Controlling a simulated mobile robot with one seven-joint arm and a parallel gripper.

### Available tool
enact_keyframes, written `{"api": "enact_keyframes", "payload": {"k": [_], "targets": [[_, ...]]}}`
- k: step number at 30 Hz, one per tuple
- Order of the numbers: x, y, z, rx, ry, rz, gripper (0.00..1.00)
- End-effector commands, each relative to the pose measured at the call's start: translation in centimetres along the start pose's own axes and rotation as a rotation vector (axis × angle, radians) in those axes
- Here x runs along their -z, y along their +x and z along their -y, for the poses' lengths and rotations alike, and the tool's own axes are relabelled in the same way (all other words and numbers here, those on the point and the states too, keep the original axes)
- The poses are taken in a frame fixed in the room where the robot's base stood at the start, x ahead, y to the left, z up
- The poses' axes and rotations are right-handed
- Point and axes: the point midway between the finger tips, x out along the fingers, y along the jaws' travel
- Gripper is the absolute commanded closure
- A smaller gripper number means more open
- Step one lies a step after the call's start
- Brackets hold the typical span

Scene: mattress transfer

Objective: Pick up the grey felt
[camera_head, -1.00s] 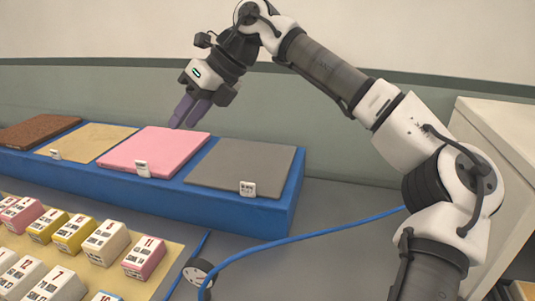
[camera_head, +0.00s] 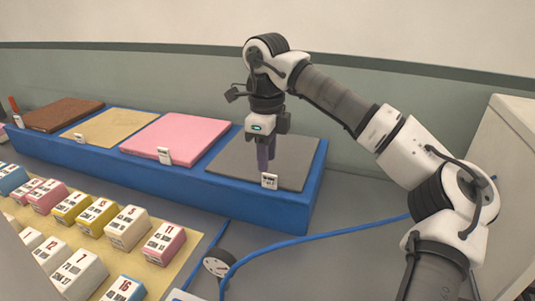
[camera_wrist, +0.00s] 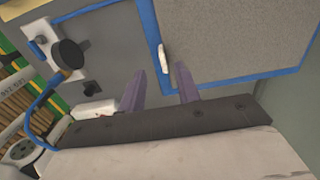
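The grey felt (camera_head: 228,160) is a flat dark grey sheet lying on the right end of the blue stand. In the wrist view the grey felt (camera_wrist: 230,40) fills the upper right. A small white label tag (camera_head: 269,181) stands at its front edge, and this tag (camera_wrist: 164,59) also shows in the wrist view. My gripper (camera_head: 266,165) points down over the front part of the felt, close behind the tag. In the wrist view my gripper (camera_wrist: 161,86) has two purple fingers apart with nothing between them. Whether the tips touch the felt cannot be told.
The blue stand (camera_head: 240,209) also bears a pink sheet (camera_head: 170,138), a tan sheet (camera_head: 100,125) and a brown sheet (camera_head: 62,114). Several numbered blocks lie on a tan board (camera_head: 190,254) in front. A gauge (camera_head: 217,263) and a blue hose (camera_head: 330,232) lie on the grey table.

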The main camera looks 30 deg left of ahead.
Motion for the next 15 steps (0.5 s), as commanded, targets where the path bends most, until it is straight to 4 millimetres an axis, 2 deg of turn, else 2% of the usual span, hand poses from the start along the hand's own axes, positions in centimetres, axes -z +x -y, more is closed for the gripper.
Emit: {"api": "enact_keyframes", "payload": {"k": [4, 12, 15], "targets": [[0.0, 0.9, 0.1, -0.002, 0.001, 0.000, 0.67], [-0.2, 4.7, 0.4, -0.002, 0.001, 0.001, 0.67], [-0.3, 5.3, 0.3, -0.001, 0.000, 0.002, 0.67]]}}
